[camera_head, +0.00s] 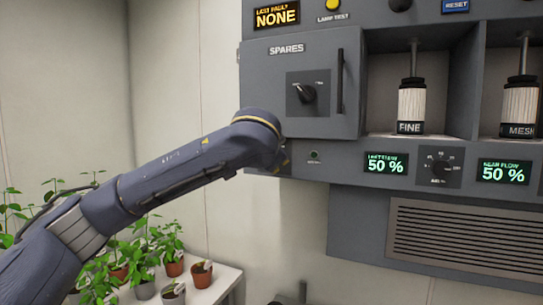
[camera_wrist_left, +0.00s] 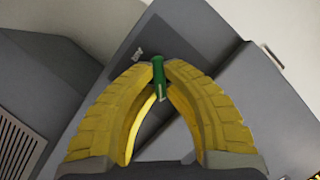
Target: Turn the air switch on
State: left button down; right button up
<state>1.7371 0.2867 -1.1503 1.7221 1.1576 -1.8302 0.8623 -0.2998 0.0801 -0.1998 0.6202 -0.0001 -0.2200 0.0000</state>
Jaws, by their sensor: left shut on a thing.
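My left gripper (camera_wrist_left: 163,80) shows in the left wrist view with its two curved yellow fingers closed around a small green lever (camera_wrist_left: 158,72). In the head view my left arm reaches in from the left and ends at the lower left corner of the grey control cabinet (camera_head: 262,75). There the arm hides the fingers and the lever. My right gripper is not in view.
The cabinet carries a SPARES door with a black knob (camera_head: 306,93) and a vertical handle (camera_head: 340,80). FINE (camera_head: 411,105) and MESH (camera_head: 520,105) canisters stand in bays right of it. A dial (camera_head: 440,166) sits between two 50 % displays. Potted plants (camera_head: 172,262) stand below left.

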pick_arm(q)
jog(key=shift+f, duration=0.25)
jog(key=c, duration=1.5)
grip_release()
jog(key=shift+w+r, duration=0.1)
jog(key=v, duration=1.2)
